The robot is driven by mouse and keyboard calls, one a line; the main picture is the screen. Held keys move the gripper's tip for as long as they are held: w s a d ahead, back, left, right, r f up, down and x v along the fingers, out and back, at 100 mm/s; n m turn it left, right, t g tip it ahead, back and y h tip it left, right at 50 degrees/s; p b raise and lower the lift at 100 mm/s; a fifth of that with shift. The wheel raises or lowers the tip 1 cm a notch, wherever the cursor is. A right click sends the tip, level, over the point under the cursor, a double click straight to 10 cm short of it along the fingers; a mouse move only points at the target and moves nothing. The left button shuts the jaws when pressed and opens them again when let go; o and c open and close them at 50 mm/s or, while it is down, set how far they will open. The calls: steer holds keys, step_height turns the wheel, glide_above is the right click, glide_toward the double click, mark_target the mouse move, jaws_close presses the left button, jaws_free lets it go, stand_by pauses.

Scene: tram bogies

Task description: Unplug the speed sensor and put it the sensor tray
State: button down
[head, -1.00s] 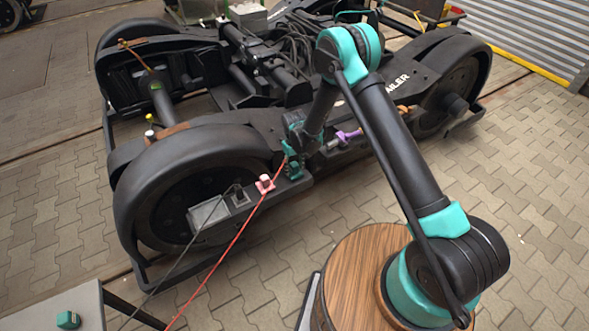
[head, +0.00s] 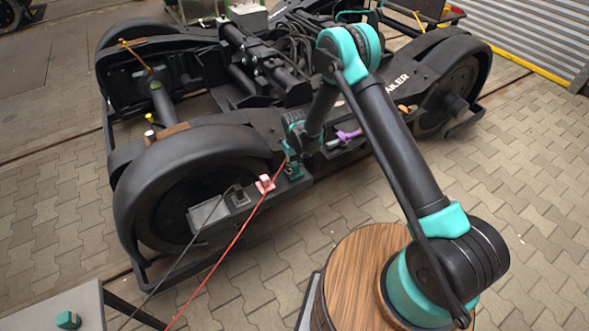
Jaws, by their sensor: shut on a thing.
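My gripper (head: 293,168) is at the near side of the dark bogie frame, right of the near wheel. It is small in the head view, and its fingers point down. It is shut at the upper end of a red cable (head: 226,250), where the speed sensor seems to be. The sensor body is mostly hidden by the fingers. I cannot tell whether it is still seated in its socket. A grey table top (head: 50,310) shows at the lower left with a small teal block (head: 68,320) on it. I cannot make out a sensor tray.
A pink clip (head: 265,184) sits on the frame beside the red cable. Left of it is a dark socket (head: 240,197) with a black cable (head: 180,262). A purple handle (head: 348,136) is right of my gripper. Paved floor (head: 250,290) lies open between bogie and table.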

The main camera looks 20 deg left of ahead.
mark_target(293, 164)
steer(key=shift+r, duration=3)
steer(key=shift+s+a, duration=0.1)
